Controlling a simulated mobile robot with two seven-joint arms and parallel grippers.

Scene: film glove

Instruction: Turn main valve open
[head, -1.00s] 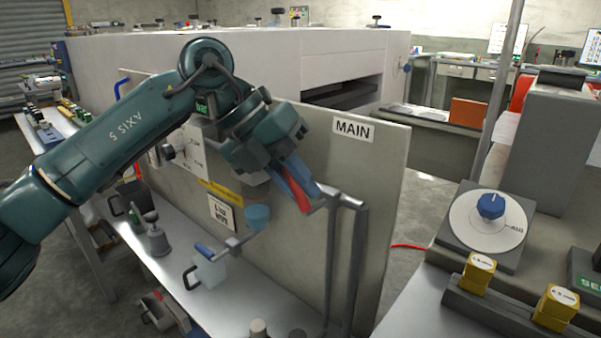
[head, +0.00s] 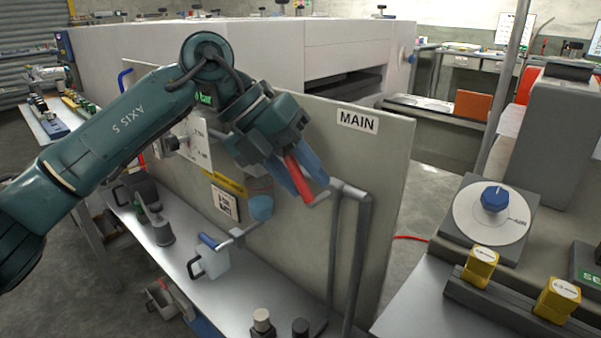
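The main valve's red lever (head: 298,180) is on the upright panel, left of and below the MAIN sign (head: 357,121), beside the end of a grey pipe (head: 351,191). My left gripper (head: 309,188) reaches down to it from the upper left. Its two blue fingers lie on either side of the lever, with the red showing between them. I cannot tell whether both fingers press on it. The fingers and gripper body hide the lever's upper end and its pivot. My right gripper is out of view.
A blue-handled lever (head: 210,241) sits lower left on the panel's pipework. At right, a blue dial knob (head: 494,199) and yellow blocks (head: 481,267) occupy another bench.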

